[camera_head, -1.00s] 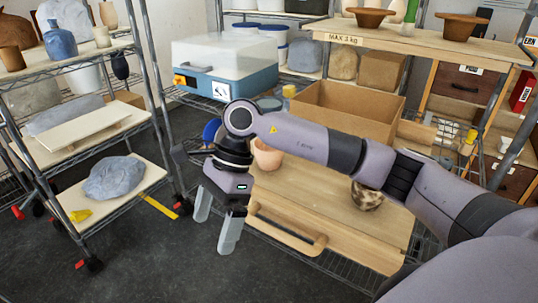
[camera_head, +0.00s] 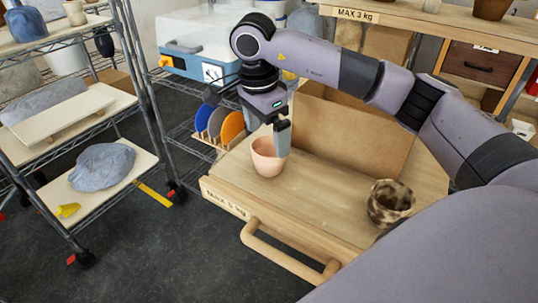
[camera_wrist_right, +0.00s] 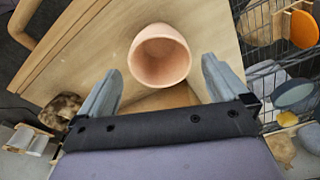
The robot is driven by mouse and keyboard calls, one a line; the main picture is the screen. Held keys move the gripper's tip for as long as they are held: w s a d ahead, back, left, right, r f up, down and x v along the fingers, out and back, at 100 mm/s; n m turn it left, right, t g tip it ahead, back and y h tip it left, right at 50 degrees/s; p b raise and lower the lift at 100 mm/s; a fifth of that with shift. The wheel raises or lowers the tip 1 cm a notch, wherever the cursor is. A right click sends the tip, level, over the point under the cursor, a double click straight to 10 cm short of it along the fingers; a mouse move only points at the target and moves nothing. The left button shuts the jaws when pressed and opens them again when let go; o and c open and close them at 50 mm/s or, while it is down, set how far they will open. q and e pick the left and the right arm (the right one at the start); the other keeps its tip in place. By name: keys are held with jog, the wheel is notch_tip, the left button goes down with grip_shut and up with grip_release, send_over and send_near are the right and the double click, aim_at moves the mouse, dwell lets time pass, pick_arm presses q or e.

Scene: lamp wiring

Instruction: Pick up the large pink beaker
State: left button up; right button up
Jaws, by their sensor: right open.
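The large pink beaker (camera_head: 268,160) stands upright on the wooden cart top, near its back left corner. In the right wrist view the beaker (camera_wrist_right: 160,55) shows its open mouth, ahead of and between the two fingers. My right gripper (camera_head: 272,134) is over the beaker, pointing down. One finger overlaps the beaker's right rim in the head view; the other is hard to make out. In the right wrist view my right gripper (camera_wrist_right: 160,70) is open, with nothing between its pads; contact with the beaker cannot be told. My left gripper is not in view.
A mottled brown pot (camera_head: 390,202) stands at the right of the cart top. A cardboard box (camera_head: 350,135) lies behind. A rack of coloured discs (camera_head: 217,122) is to the left. The cart's front handle (camera_head: 285,250) sticks out. The cart top between beaker and pot is clear.

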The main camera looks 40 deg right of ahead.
jog(key=shift+d+f+p, duration=0.2)
jog(key=shift+f, duration=1)
jog(key=shift+d+f+p, duration=0.15)
jog(key=shift+d+f, duration=0.05)
jog(key=shift+f, duration=0.95)
jog(key=c, duration=1)
jog(key=shift+r, duration=0.1)
notch_tip(320, 180, up, 9)
notch_tip(320, 180, up, 11)
jog(key=p, duration=0.2)
send_over(270, 147)
jog(key=s+a, duration=0.2)
jog(key=s, duration=0.1)
jog(key=s+d+r+p, duration=0.2)
jog(key=d+r, duration=0.2)
jog(key=d, duration=0.8)
jog(key=s+d+f, duration=0.2)
jog(key=d+f, duration=0.2)
jog(key=d, duration=0.7)
jog(key=shift+f, duration=0.2)
